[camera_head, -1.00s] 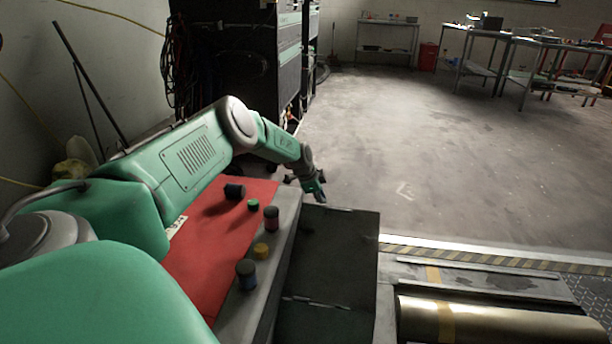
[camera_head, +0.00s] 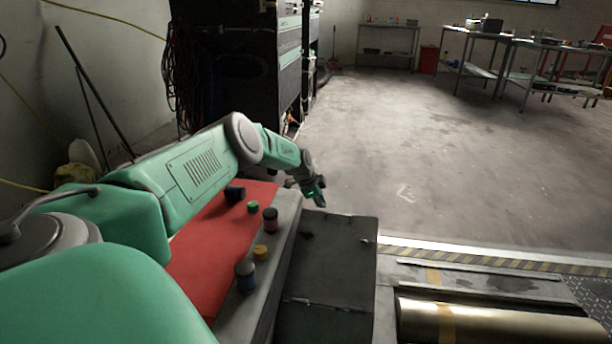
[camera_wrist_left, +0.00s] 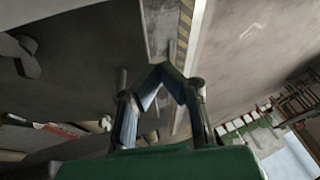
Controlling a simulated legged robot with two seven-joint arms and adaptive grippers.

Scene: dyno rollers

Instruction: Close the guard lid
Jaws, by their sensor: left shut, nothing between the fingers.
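The guard lid looks to be the dark grey panel (camera_head: 335,265) to the right of the red control panel in the head view; I cannot tell its exact angle. My left gripper (camera_head: 318,198) is at the far end of this panel, close to its far left corner. Whether it touches the panel cannot be told. In the left wrist view, the fingertips of the left gripper (camera_wrist_left: 162,70) come together with nothing between them. My right gripper is not in view.
A dark cabinet (camera_head: 240,70) stands at the back left. The floor beyond is open.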

